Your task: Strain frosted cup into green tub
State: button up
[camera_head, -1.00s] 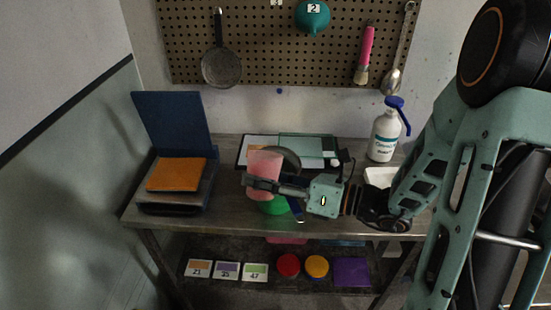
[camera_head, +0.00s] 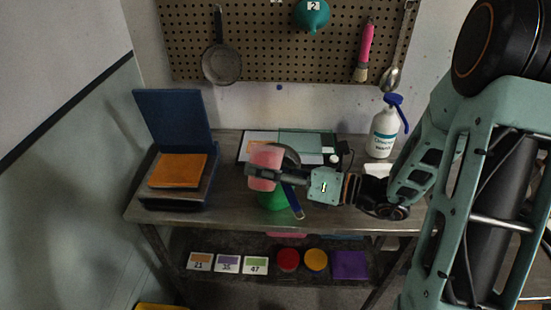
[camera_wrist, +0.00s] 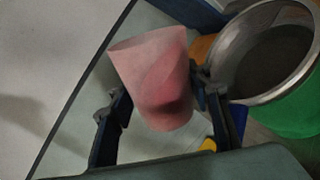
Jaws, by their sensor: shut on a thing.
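A frosted pink cup (camera_head: 264,160) is held between the fingers of my gripper (camera_head: 266,174), above the table. In the wrist view the cup (camera_wrist: 154,80) sits between both fingers of my gripper (camera_wrist: 160,108), its wide end towards the upper left, and a darker pink patch shows through its wall. The green tub (camera_head: 273,200) stands on the table below and behind the cup, partly hidden by my gripper. In the wrist view the green tub (camera_wrist: 296,108) is at the right, with a round metal-rimmed strainer (camera_wrist: 262,95) over its mouth.
A blue stand with an orange block (camera_head: 178,171) is at the table's left. A white bottle with a blue top (camera_head: 385,132) stands at the back right. A pegboard (camera_head: 270,60) with hanging tools is behind. The lower shelf holds number cards (camera_head: 228,264) and coloured lids (camera_head: 288,260).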

jog(key=shift+w+r+m+p, duration=0.15)
jog(key=shift+r+m+p, duration=0.45)
jog(key=shift+p, duration=0.5)
jog(key=shift+f+m+g+p, duration=0.35)
jog(key=shift+m+p, duration=0.1)
jog(key=shift+m, duration=0.45)
dwell(0.8)
jog(key=shift+r+m+p, duration=0.5)
jog(key=shift+m+p, duration=0.3)
jog(key=shift+p, duration=0.2)
dwell(1.7)
jog(key=shift+w+d+f+m+g, duration=0.1)
jog(key=shift+f+m+g, duration=0.2)
jog(key=shift+m, duration=0.5)
dwell(1.7)
